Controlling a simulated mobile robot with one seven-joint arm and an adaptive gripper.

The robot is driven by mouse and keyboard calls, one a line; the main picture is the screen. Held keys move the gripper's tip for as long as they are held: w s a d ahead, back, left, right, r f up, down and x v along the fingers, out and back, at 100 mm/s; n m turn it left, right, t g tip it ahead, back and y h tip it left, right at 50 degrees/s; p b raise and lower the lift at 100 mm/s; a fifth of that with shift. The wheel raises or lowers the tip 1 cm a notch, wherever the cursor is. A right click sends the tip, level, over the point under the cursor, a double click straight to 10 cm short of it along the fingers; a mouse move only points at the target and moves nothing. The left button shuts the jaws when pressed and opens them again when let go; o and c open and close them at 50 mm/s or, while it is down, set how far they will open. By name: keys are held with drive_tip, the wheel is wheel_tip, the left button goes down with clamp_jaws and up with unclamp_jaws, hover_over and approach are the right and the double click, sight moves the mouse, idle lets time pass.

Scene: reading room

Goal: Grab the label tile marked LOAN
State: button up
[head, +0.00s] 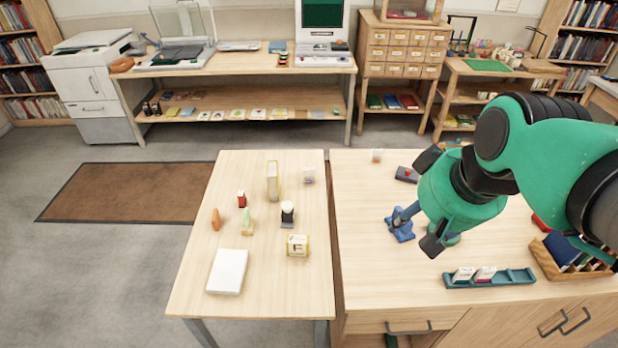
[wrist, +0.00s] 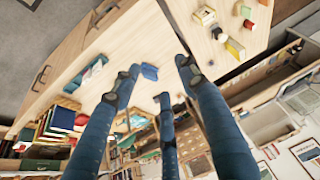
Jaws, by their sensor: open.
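No tile that I can read as LOAN shows; the lettering is too small. Two small white tiles with red marks, a left tile (head: 463,274) and a right tile (head: 485,273), stand in a teal rack (head: 515,277) near the front of the right table. The rack also shows in the wrist view (wrist: 82,80), left of my fingers. My gripper (head: 402,216) is above the right table, behind and left of the rack, apart from it. Its blue fingers are spread and empty in the wrist view (wrist: 155,82).
A blue item (wrist: 149,72) lies on the table beneath my fingers. A wooden book holder (head: 560,268) stands right of the rack. A dark grey item (head: 406,174) and a small white block (head: 377,155) lie farther back. The left table bears several small objects.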

sight(309, 176)
drive_tip(key=w+a+r+n+g+y+p, duration=0.1)
drive_tip(key=w+a+n+g+y, duration=0.15)
drive_tip(key=w, duration=1.25)
drive_tip(key=w+a+n+g+y+p, duration=0.1)
drive_tip(key=w+a+n+y+p, duration=0.2)
drive_tip(key=w, duration=1.1)
drive_tip(key=w+f+n+g+y+p, duration=0.15)
drive_tip(key=w+f+n, duration=0.25)
drive_tip(key=w+f, duration=0.6)
drive_tip(key=w+f+n+y, duration=0.25)
drive_tip(key=w+f, duration=0.45)
drive_tip(key=w, duration=0.6)
drive_tip(key=w+f+n+y+p, duration=0.1)
drive_tip(key=w+f, duration=0.3)
drive_tip(key=f, duration=0.4)
drive_tip(key=w+f+n+y+p, duration=0.1)
drive_tip(key=w+f+n+y, duration=0.1)
drive_tip(key=f, duration=0.7)
drive_tip(key=shift+w+f+n+g, duration=0.3)
drive_tip(key=shift+w+n, duration=0.6)
drive_tip(key=shift+n, duration=0.2)
